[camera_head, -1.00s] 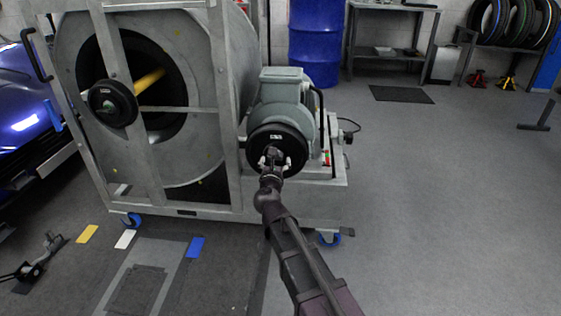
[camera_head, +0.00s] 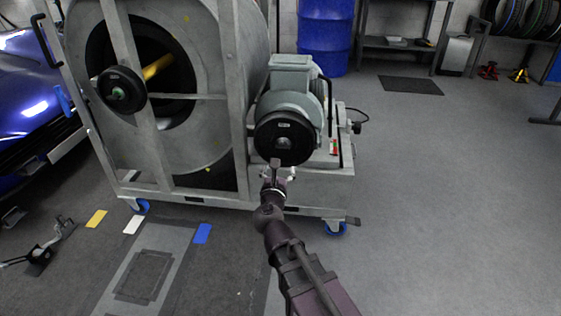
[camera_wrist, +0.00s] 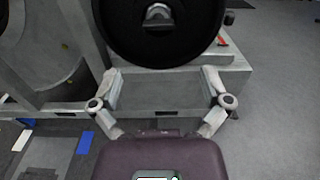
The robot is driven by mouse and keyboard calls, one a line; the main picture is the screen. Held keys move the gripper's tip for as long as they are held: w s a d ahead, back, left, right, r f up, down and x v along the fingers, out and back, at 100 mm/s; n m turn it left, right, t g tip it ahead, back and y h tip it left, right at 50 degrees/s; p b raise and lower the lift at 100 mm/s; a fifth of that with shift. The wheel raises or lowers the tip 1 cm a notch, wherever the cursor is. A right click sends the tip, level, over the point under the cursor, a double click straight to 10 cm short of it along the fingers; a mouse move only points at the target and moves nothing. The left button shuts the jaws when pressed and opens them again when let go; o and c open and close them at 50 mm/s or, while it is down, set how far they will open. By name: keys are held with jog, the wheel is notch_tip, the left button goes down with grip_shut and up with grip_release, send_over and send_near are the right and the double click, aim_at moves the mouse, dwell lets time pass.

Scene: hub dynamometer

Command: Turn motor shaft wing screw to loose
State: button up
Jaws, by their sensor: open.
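The grey-green motor (camera_head: 290,90) sits on the right of the steel frame, with a black round disc (camera_head: 270,140) on its front face. At the disc's centre is a small grey metal piece, the wing screw (camera_head: 284,143). It also shows in the wrist view (camera_wrist: 158,16) near the top edge, as a short rounded grey tab. My gripper (camera_head: 277,175) is just below the disc, apart from it. In the wrist view my gripper (camera_wrist: 164,88) has its two fingers spread wide and nothing between them.
A large drum (camera_head: 200,60) in the steel frame stands left of the motor, with a second black disc (camera_head: 122,90) and a yellow shaft. The frame rests on a wheeled base. A blue barrel (camera_head: 325,38) stands behind.

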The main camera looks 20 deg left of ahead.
jog(key=shift+s+d, duration=0.15)
jog(key=shift+s, duration=0.55)
jog(key=w+d+f+m+g+h+p, duration=0.1)
jog(key=w+d+m+g+h+p, duration=0.15)
jog(key=d+m, duration=0.5)
jog(key=w+d+m+g+h+p, duration=0.1)
jog(key=d+m+g+h+p, duration=0.3)
jog(key=d, duration=0.6)
jog(key=w+d+f+m+h+p, duration=0.1)
jog(key=w+d+m+h, duration=0.1)
jog(key=d+m, duration=0.6)
jog(key=s+d+m+g+y+p, duration=0.2)
jog(key=s+d+m+g+p, duration=0.3)
jog(key=d+m, duration=0.35)
jog(key=s+d+m+g+y+p, duration=0.2)
jog(key=s+d+m+g+p, duration=0.3)
jog(key=d+m, duration=0.4)
notch_tip(320, 180, up, 39)
jog(key=s+a+m+g+p, duration=0.1)
jog(key=p, duration=3.6)
jog(key=shift+f+m+p, duration=0.2)
jog(key=shift+m+p, duration=0.2)
